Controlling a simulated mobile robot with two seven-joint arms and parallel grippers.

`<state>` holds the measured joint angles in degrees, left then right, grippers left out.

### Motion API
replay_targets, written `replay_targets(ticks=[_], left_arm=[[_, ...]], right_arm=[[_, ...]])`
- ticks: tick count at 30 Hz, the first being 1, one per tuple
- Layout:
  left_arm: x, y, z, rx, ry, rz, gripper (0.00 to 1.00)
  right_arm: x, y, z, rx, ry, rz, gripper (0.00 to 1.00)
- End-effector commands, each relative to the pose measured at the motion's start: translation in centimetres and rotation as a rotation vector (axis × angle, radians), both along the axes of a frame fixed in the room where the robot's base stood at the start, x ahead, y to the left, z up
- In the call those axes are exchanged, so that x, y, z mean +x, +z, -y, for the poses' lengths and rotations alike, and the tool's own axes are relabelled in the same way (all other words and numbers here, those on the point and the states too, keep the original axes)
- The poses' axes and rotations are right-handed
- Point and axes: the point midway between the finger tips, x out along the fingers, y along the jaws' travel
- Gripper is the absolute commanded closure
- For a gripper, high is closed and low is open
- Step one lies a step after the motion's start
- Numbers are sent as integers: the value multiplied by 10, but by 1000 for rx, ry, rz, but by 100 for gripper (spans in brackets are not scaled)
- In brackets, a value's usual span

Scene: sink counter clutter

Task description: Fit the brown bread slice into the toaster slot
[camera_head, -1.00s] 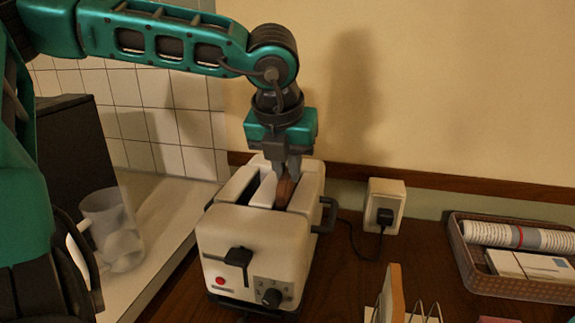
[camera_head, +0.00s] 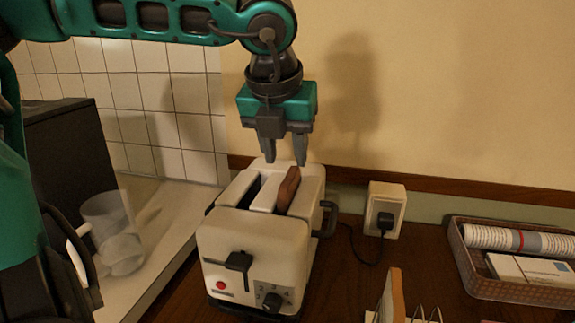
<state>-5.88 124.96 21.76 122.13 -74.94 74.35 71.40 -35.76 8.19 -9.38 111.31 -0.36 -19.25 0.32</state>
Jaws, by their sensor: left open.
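A cream toaster (camera_head: 250,245) with a black lever, a red button and a dark knob stands on the wooden counter. It has two long slots on top. The brown bread slice (camera_head: 288,189) stands in the right slot, with its upper part showing above the rim; its lower part is hidden inside. The left slot is empty and dark. My left gripper (camera_head: 286,161) hangs just above the toaster's far end, fingers pointing down, open and empty, apart from the slice. My right gripper is not in view.
A wall socket with a plug (camera_head: 385,221) and cord is behind right. A wicker basket (camera_head: 466,267) with a rolled item and boxes stands at the right. A rack with a slice (camera_head: 394,290) is at the front. A clear jug (camera_head: 112,235) stands at the left.

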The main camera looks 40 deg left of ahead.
Motion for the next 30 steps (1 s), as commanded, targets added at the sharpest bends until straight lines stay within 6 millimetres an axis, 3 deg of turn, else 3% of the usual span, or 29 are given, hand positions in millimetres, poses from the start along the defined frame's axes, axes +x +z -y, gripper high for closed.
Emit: replay_targets(ticks=[6,12,30], left_arm=[[-16,43,8,1,1,3,60],[-23,62,12,0,1,0,60],[-24,65,13,0,0,-2,60]], right_arm=[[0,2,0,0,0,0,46],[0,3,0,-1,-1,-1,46],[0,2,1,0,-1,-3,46]])
